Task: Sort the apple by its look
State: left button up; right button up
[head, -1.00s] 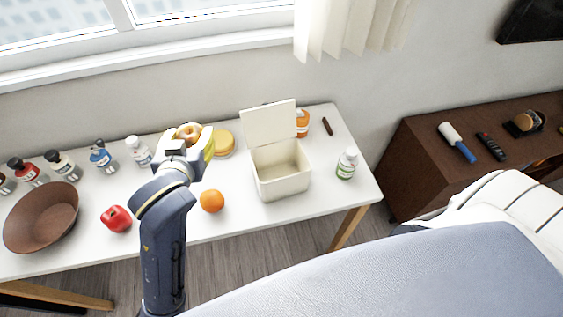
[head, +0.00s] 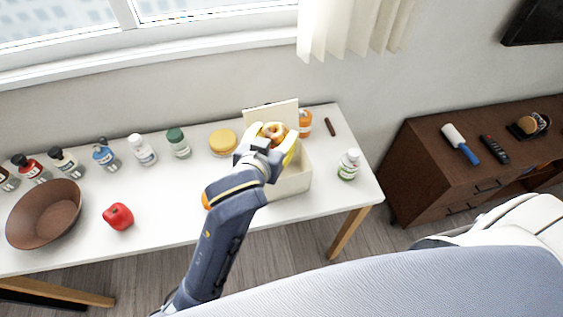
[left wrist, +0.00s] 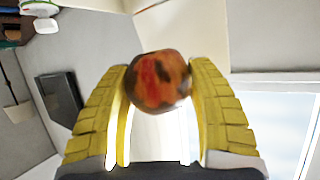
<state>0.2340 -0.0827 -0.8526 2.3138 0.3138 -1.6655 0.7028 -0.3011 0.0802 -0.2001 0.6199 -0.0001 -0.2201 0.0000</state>
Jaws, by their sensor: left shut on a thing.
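My left gripper (head: 270,140) is shut on an apple (head: 274,129), held up in front of the raised lid of a cream box (head: 292,184). In the left wrist view the apple (left wrist: 158,82) sits between the yellow finger pads and is mottled red, orange and brown, with dark patches. The box is open, and my gripper and arm hide part of it. A brown bowl (head: 30,228) stands at the left of the white table. My right gripper is not in view.
A red apple-like fruit (head: 118,217) lies right of the bowl. An orange (head: 206,201) is mostly hidden behind my arm. Several bottles line the back left, beside a round yellow item (head: 222,141). A white bottle (head: 348,164) stands right of the box.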

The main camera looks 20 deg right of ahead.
pick_arm(q)
jog(key=shift+f, duration=2.05)
jog(key=o, duration=1.3)
jog(key=shift+o, duration=0.2)
jog(key=shift+s, duration=0.1)
jog(key=v, duration=0.7)
jog(key=shift+a, duration=0.15)
jog(key=shift+s+r, duration=0.1)
